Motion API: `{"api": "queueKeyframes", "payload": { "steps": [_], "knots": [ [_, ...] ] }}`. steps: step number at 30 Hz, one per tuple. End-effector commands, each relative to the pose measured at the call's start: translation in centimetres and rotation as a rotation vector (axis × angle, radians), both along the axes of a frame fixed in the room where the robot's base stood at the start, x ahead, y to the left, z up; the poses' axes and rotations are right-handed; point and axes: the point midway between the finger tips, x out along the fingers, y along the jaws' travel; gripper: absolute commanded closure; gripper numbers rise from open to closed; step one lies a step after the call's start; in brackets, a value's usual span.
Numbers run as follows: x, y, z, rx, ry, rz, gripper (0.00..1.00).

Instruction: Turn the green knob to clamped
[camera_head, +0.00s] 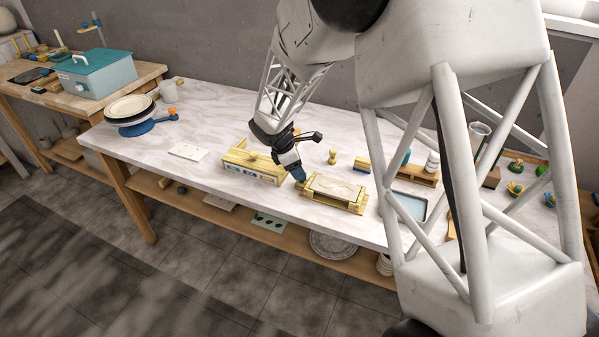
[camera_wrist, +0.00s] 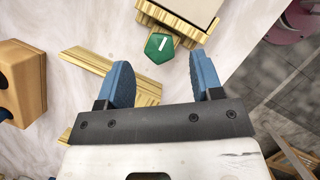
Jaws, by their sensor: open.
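The green knob (camera_wrist: 157,47) shows in the wrist view as a small faceted knob with a short white mark. It sits at the near end of a yellow wooden clamp frame (camera_wrist: 178,24). In the head view the frame (camera_head: 333,205) lies on the marble-look table with a pale slab (camera_head: 338,188) in it. My gripper (camera_wrist: 160,62) is open, with one blue finger to each side of the knob's line. The knob lies around the level of the fingertips; I cannot tell whether they touch it. In the head view my gripper hides the knob.
A wooden box with a row of small pictures (camera_head: 252,172) stands just left of my gripper. A blue-grey tray (camera_head: 409,205) and a wooden rack (camera_head: 417,176) are to the right.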

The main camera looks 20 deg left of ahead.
Motion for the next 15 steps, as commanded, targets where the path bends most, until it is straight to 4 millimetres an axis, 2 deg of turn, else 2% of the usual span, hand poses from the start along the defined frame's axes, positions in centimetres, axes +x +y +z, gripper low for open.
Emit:
{"api": "queueKeyframes", "payload": {
  "steps": [6, 15],
  "knots": [
    [0.5, -0.7, -1.9, -0.001, 0.001, 0.0, 0.4],
    [0.6, -0.9, -2.5, 0.001, 0.001, 0.0, 0.4]
  ]
}}
